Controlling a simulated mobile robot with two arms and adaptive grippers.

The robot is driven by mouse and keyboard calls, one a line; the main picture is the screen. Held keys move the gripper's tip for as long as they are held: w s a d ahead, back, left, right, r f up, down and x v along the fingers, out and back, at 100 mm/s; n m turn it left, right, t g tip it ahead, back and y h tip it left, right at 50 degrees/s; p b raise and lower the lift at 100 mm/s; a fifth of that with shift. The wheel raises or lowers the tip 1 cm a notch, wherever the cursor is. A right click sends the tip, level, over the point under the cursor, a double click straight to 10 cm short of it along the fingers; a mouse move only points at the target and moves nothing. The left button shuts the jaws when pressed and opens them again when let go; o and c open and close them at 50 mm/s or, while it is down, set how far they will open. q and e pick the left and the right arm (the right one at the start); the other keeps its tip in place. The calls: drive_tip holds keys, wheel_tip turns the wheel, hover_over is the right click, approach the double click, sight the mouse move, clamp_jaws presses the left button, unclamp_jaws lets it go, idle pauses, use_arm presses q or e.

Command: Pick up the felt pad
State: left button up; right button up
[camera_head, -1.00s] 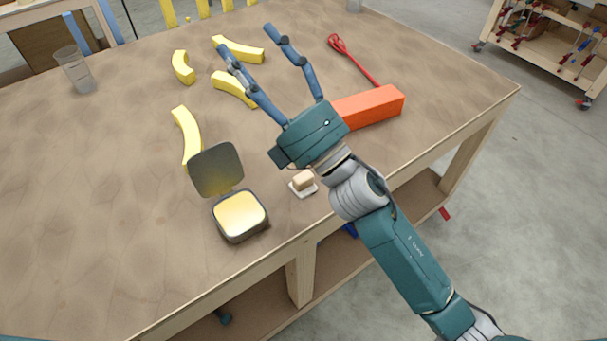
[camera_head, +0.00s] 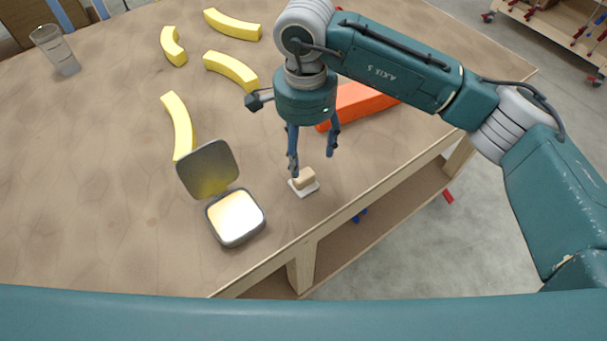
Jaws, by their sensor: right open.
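A small tan block (camera_head: 305,177) sits on a thin white square piece (camera_head: 299,190) near the table's front edge. I cannot tell for certain which of the two is the felt pad. My right gripper (camera_head: 312,163) points down with its fingers apart and nothing between them. Its fingertips are just above and behind the tan block in the picture; the left one appears close to the block, and I cannot tell whether it touches. My left gripper is out of view.
An open dark case (camera_head: 236,218) with a pale inside stands left of the block. An orange-red bar (camera_head: 358,104) lies behind my right gripper. Several curved yellow pieces (camera_head: 178,122) and a clear cup (camera_head: 54,49) are farther back on the table (camera_head: 110,185).

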sight(307, 174)
wheel_tip(307, 174, down, 3)
drive_tip(key=shift+s+f+p, duration=0.1)
drive_tip(key=shift+p, duration=0.3)
wheel_tip(307, 174, down, 5)
drive_tip(key=p, duration=0.3)
drive_tip(key=shift+s+d, duration=0.15)
drive_tip(key=shift+f, duration=0.2)
drive_tip(key=c, duration=1.6)
